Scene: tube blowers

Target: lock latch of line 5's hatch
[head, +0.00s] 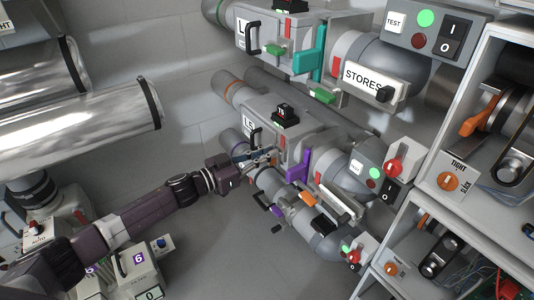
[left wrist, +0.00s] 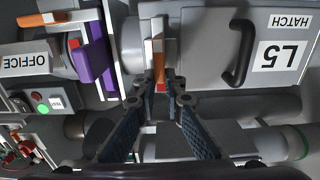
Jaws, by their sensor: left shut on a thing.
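The line 5 hatch (left wrist: 245,48) is a grey box with an L5 label and a black handle (left wrist: 238,52); in the head view the hatch (head: 262,112) is right of centre. Its latch (left wrist: 158,42) is an orange lever over a grey plate, with a red patch (left wrist: 161,87) at its lower end. My left gripper (head: 268,156) reaches the hatch's near side from the left. In the left wrist view my left gripper (left wrist: 163,84) has its fingertips closed about the latch's lower end, partly hiding it. My right gripper is not in view.
A purple slide gate (left wrist: 98,52) and an OFFICE label (left wrist: 27,61) lie beside the hatch. Above is another line with a teal gate (head: 308,55) and STORES sign (head: 366,80). Another pipe unit with an orange lever (head: 307,198) lies close below. Open cabinets (head: 485,110) stand right.

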